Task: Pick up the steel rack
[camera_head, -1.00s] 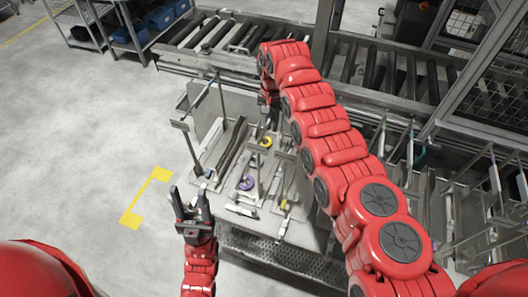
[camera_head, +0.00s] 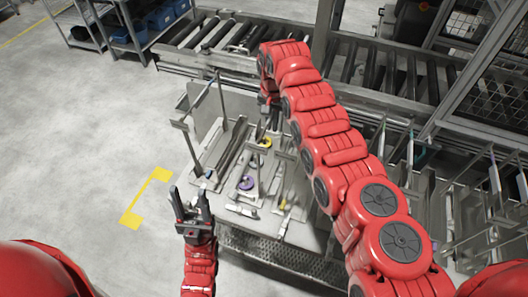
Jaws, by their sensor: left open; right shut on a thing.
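The steel rack (camera_head: 222,160) stands on the steel table (camera_head: 198,103), with upright posts and flat bars, and carries several small parts, among them a purple ring (camera_head: 246,183) and a yellow ring (camera_head: 265,143). My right gripper (camera_head: 268,118) reaches down at the rack's far side. It is shut on a part there, most likely the rack; the contact is largely hidden by my arm. My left gripper (camera_head: 190,206) is open and empty, fingers pointing up in the picture, just left of the table's near corner and apart from the rack.
A roller conveyor (camera_head: 210,35) runs behind the table. Shelves with blue bins (camera_head: 160,18) stand at the back left. More steel racks (camera_head: 480,200) stand at the right. The floor on the left is clear, with a yellow marking (camera_head: 147,195).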

